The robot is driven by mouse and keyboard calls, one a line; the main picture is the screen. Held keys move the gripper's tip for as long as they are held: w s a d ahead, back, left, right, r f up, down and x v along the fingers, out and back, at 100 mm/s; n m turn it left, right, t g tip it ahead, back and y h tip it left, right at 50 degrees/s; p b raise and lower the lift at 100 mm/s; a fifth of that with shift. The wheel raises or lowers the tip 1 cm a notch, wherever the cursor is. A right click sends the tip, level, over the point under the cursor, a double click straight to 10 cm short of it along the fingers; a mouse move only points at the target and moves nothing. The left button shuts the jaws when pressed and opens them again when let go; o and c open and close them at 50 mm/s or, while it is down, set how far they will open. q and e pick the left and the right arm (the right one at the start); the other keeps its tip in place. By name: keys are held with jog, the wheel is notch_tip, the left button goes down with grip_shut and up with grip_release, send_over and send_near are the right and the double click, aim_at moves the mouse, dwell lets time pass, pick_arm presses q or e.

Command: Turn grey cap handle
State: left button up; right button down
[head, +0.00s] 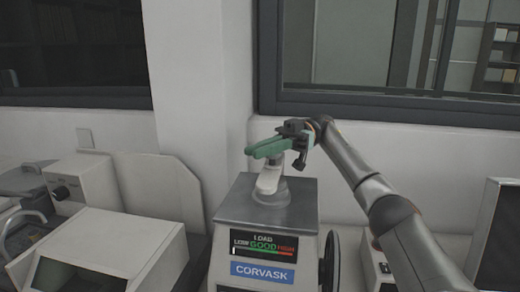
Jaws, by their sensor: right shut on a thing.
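The mounting press (220,207) stands at the lower middle, with a grey top and a load display on its front. The grey cap handle (268,182) rises from a round cap (284,193) on the press top, its pale lever tilted. My right gripper (262,148) reaches in from the right with green fingers pointing left, just above the cap. It is shut on the upper part of the handle, which the fingers and wrist partly hide. My left gripper is out of view.
The load display (263,246) reads GOOD, above a blue CORVASK label (262,273). A dark handwheel (330,262) sits at the press's right side. A pale machine (110,245) stands to the left, a dark-screened unit (500,235) to the right. A wall and window are behind.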

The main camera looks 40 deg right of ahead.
jog(key=shift+r+g, duration=0.15)
jog(key=shift+g, duration=0.15)
jog(key=c, duration=0.9)
grip_release()
jog(key=r, duration=0.3)
jog(key=shift+s+r+b, duration=0.15)
jog(key=shift+s+b, duration=0.05)
jog(key=shift+b, duration=0.1)
jog(key=s+a+r+b, duration=0.1)
jog(key=s+a+r, duration=0.2)
jog(key=s+a+r+b, duration=0.1)
jog(key=s+a+r, duration=0.1)
jog(key=s+r, duration=0.1)
jog(key=s+a+r+b, duration=0.1)
jog(key=s+a+r, duration=0.2)
jog(key=s, duration=0.1)
jog(key=shift+s+a+r, duration=0.3)
jog(key=shift+s, duration=0.1)
